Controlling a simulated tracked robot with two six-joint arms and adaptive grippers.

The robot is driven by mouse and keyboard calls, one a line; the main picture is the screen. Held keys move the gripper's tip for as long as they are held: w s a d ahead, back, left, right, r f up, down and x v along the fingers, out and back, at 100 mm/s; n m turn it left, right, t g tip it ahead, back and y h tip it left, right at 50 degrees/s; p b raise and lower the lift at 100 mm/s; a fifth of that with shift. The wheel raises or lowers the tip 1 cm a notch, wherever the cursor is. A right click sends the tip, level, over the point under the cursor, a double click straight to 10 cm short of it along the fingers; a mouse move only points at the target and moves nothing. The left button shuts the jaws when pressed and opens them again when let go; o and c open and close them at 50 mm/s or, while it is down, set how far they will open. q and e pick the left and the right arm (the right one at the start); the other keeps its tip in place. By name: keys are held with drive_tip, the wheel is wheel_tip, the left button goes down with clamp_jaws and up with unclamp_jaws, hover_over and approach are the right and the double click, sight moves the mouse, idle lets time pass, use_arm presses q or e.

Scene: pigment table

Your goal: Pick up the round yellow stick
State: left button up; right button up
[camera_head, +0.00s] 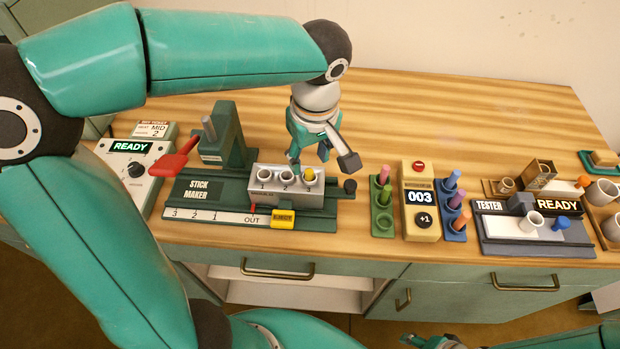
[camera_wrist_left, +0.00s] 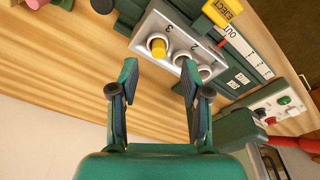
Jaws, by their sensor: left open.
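The round yellow stick (camera_head: 309,174) stands in the hole marked 3 of the grey metal block (camera_head: 262,198) on the stick maker. Only its top shows. In the left wrist view the yellow stick (camera_wrist_left: 158,47) sits inside a white ring, just beyond the fingertips and between their lines. My left gripper (camera_head: 322,160) is open and empty above the block's right end, its fingers spread on either side of the stick; they also show in the left wrist view (camera_wrist_left: 160,76). My right gripper (camera_head: 430,341) is partly visible at the bottom edge; its jaws are unclear.
The stick maker (camera_head: 199,192) has a green upright (camera_head: 222,140), a red lever (camera_head: 177,158) and a yellow EJECT tab (camera_head: 283,220). The table's back is clear.

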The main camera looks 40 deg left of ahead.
sight(309, 171)
use_arm(q)
wheel_tip(309, 171, down, 4)
drive_tip(key=shift+w+a+f, duration=0.15)
drive_tip(key=shift+f, duration=0.1)
clamp_jaws()
